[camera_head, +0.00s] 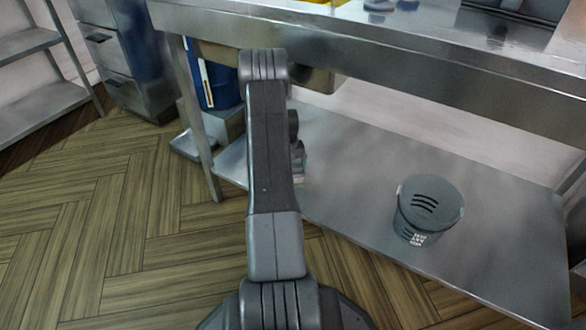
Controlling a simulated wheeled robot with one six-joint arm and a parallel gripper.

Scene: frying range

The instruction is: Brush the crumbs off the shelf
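The steel lower shelf (350,165) runs under the worktop, from the left table leg to the right edge of the view. I cannot make out crumbs on it. My arm reaches forward over the shelf's left part. Dark wrist parts of mine show just right of the arm, above the shelf. My gripper's fingers are hidden behind the arm, so I cannot tell whether they are open or what they hold. A small pale greenish edge shows below the wrist; I cannot tell what it is. No brush is clearly visible.
A grey slotted bin (429,211) stands on the shelf's right part. The steel worktop (400,58) overhangs the shelf. A table leg (196,120) and a blue container (219,86) stand left of my arm. Drawers (125,60) are behind left. The wooden floor at left is clear.

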